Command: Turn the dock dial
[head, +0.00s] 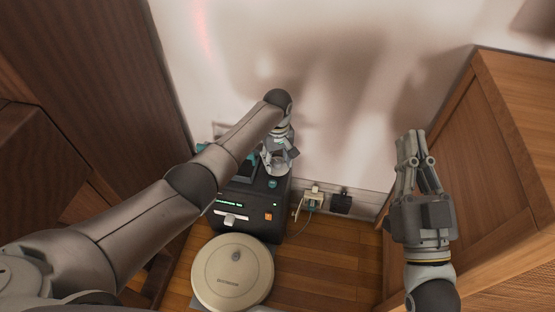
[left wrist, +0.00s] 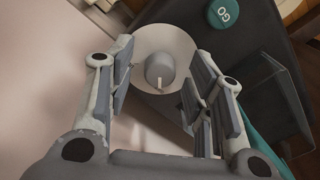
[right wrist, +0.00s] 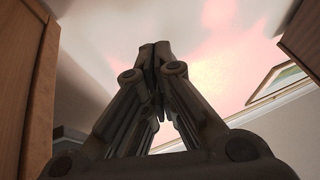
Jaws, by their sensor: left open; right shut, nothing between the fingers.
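The dock (head: 262,207) is a dark box against the wall, with a lit strip and an orange button on its front. In the left wrist view the dial (left wrist: 160,70) is a grey knob with a pale pointer mark on a light round plate (left wrist: 182,42). A teal GO button (left wrist: 223,13) sits beside it. My left gripper (left wrist: 165,90) is open over the dial, one finger on each side; I cannot tell whether they touch it. In the head view my left gripper (head: 279,160) hides the dial. My right gripper (head: 412,133) is shut and empty, away from the dock.
A round robot vacuum (head: 232,272) lies on the wooden floor in front of the dock. A socket with plugs (head: 314,199) is on the wall to its right. A wooden cabinet (head: 500,150) stands at the right, close to my right gripper. Dark wood panels (head: 90,70) fill the left.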

